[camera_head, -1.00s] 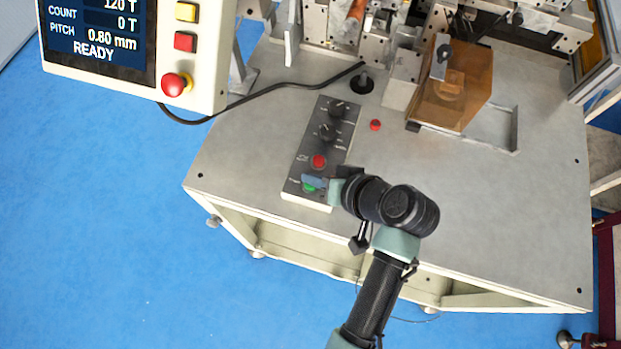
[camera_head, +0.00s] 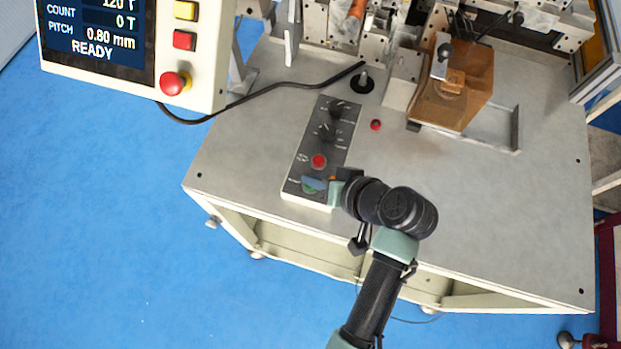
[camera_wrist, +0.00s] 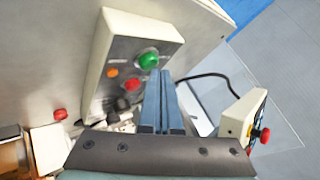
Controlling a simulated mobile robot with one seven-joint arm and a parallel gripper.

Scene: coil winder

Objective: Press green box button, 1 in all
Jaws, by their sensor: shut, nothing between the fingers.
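The green button (camera_head: 310,190) is at the near end of a small control box (camera_head: 294,191) on the grey machine table. My gripper's thin blue-grey fingers (camera_head: 316,183) are shut and empty. They lie just over the green button and cover part of it. In the wrist view the green button (camera_wrist: 148,59) shows right by the closed fingertips (camera_wrist: 160,74). I cannot tell whether they touch it or whether it is pressed in.
A red button (camera_head: 319,161) and black knobs (camera_head: 327,131) sit farther up the box. An orange button (camera_wrist: 112,72) shows in the wrist view. A panel (camera_head: 210,60) reading READY stands upper left. The winding machinery (camera_head: 400,45) fills the back. The table's right part is clear.

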